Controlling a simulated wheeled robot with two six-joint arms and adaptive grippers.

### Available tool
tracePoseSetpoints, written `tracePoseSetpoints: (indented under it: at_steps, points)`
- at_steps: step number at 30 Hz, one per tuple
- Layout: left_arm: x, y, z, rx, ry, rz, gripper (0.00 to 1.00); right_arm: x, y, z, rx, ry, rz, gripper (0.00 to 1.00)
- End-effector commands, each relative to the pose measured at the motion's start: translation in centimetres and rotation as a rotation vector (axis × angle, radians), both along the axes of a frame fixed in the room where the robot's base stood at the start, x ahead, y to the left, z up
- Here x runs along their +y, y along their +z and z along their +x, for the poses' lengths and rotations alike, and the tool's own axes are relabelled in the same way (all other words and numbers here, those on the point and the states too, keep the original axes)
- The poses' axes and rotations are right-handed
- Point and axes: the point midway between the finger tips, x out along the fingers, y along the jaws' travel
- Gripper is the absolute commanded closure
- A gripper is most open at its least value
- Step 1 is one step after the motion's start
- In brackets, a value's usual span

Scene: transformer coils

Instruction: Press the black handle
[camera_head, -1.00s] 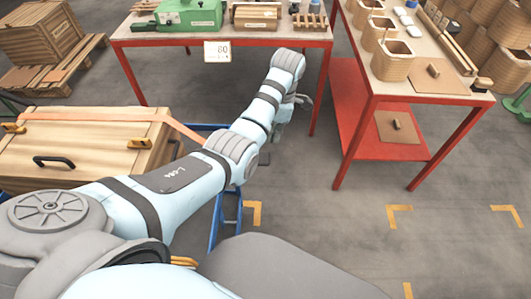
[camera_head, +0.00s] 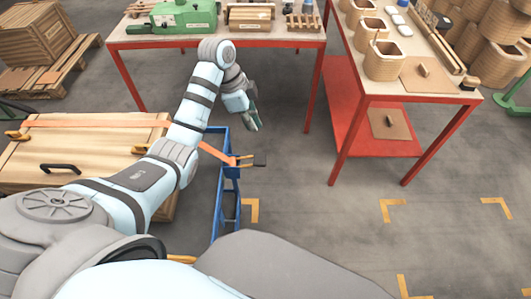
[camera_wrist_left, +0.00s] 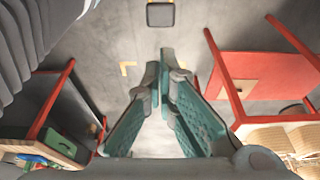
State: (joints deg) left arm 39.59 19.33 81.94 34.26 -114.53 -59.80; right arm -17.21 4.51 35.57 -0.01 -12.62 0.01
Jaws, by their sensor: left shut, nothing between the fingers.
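A dark square pad at the top of the left wrist view (camera_wrist_left: 160,14) looks like this handle's end. My left gripper (camera_head: 256,124) hangs above and slightly behind the handle, apart from it, pointing down. In the left wrist view its teal fingers (camera_wrist_left: 165,72) are together at the tips, with nothing between them. Another black handle (camera_head: 61,168) lies on the crate lid. My right gripper is not in view.
The wooden crate (camera_head: 50,150) with an orange strap (camera_head: 110,123) stands at the left. A red-legged table (camera_head: 118,45) with a green machine stands behind. Another red table (camera_head: 435,97) with coils stands to the right. The floor between them is clear.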

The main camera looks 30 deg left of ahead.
Motion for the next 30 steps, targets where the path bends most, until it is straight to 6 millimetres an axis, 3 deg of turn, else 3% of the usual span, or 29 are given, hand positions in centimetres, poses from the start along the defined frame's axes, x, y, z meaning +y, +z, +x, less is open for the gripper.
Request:
tracePoseSetpoints:
  at_steps: [11, 25, 30]
  points:
    - [-0.2, -1.0, 0.0, 0.003, 0.004, -0.001, 1.00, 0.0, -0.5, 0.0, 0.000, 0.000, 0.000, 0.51]
    - [-2.6, -10.0, 1.1, 0.004, 0.006, -0.001, 1.00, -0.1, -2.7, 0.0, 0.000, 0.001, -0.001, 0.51]
    - [-2.5, -12.7, 1.1, 0.004, 0.007, 0.000, 1.00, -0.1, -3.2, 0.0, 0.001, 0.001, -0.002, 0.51]
